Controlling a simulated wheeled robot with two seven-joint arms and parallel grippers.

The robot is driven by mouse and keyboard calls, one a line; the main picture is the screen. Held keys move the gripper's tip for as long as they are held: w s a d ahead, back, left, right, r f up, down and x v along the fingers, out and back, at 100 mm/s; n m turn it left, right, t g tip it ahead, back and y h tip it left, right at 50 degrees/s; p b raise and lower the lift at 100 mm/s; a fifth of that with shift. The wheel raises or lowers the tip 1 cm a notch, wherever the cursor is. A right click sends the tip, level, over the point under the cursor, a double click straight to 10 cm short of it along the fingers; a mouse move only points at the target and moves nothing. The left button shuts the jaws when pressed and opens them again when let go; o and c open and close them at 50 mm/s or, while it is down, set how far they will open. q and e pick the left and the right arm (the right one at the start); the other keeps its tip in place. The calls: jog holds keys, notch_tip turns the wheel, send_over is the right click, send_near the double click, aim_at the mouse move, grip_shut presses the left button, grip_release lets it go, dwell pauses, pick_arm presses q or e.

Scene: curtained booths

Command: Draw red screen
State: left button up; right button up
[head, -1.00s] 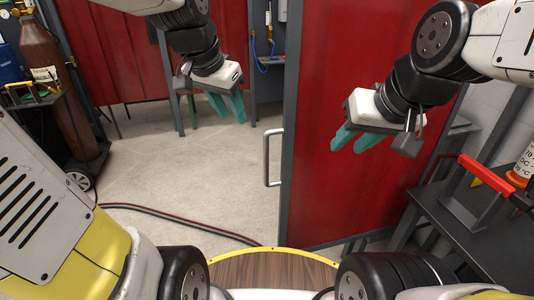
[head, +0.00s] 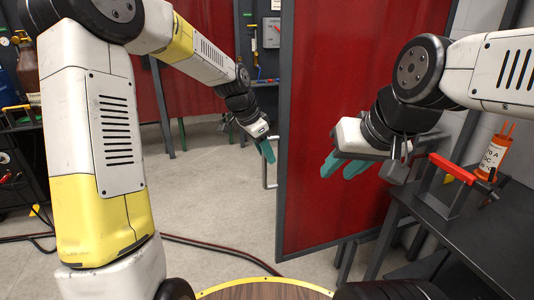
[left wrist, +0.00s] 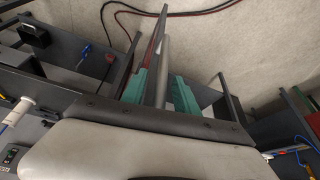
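The red screen (head: 325,90) is a red panel in a dark grey frame, standing right of centre in the head view. A silver bar handle (head: 270,178) sits on its left edge. My left gripper (head: 266,152) is at the handle's upper part, with teal fingers pointing down. In the left wrist view the handle (left wrist: 163,68) runs between the two teal fingers (left wrist: 161,90), with a small gap seen on each side, so the gripper looks open around it. My right gripper (head: 343,166) is open and empty in front of the screen.
A dark workbench (head: 470,215) with a red-handled tool (head: 455,168) and an orange-white container (head: 492,152) stands at the right. Another red panel (head: 195,50) is behind. A hose (head: 215,250) lies on the otherwise clear concrete floor (head: 200,205).

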pick_arm(q)
jog(key=shift+x, duration=1.1)
jog(key=shift+c, duration=0.5)
grip_shut()
